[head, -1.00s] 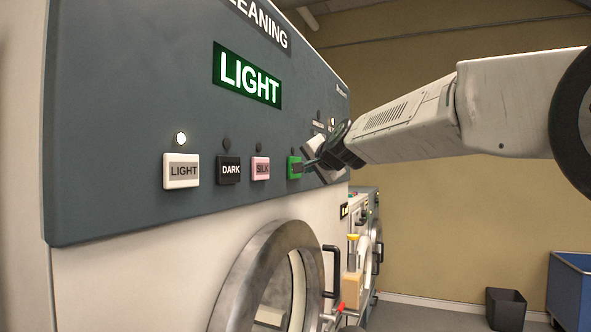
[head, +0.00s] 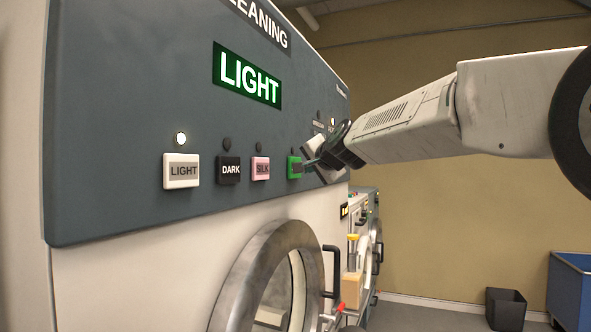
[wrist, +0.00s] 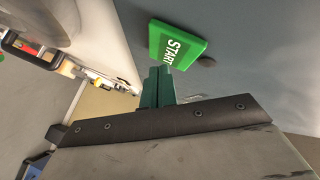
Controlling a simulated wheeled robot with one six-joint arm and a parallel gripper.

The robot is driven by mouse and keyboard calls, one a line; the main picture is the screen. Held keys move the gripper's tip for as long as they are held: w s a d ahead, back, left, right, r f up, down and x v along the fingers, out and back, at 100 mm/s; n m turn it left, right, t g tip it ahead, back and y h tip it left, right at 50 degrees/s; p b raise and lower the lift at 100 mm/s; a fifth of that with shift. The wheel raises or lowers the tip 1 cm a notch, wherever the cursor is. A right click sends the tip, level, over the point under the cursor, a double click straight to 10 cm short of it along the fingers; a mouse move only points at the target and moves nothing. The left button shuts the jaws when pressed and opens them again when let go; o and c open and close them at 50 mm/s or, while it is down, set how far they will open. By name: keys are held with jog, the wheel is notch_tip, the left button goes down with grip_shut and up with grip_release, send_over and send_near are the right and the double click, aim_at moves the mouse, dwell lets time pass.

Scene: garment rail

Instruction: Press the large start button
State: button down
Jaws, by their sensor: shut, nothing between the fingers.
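The green start button (head: 294,167) is at the right end of the button row on the dark panel in the head view. In the wrist view the button (wrist: 178,45) shows large with the word START on it. My gripper (head: 308,165) is shut and empty, its green fingers (wrist: 157,84) together and pointing at the button. The fingertips overlap the button's lower edge in the wrist view. I cannot tell whether they touch it. My gripper partly covers the button's right side in the head view.
The buttons LIGHT (head: 181,171), DARK (head: 229,170) and SILK (head: 260,168) sit left of the start button. The lamp above LIGHT is lit, and the display (head: 247,75) reads LIGHT. A round machine door (head: 262,275) with a handle is below.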

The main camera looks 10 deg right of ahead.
jog(key=shift+w+a, duration=0.1)
jog(key=shift+w+a, duration=0.1)
jog(key=shift+a, duration=0.15)
dwell(0.3)
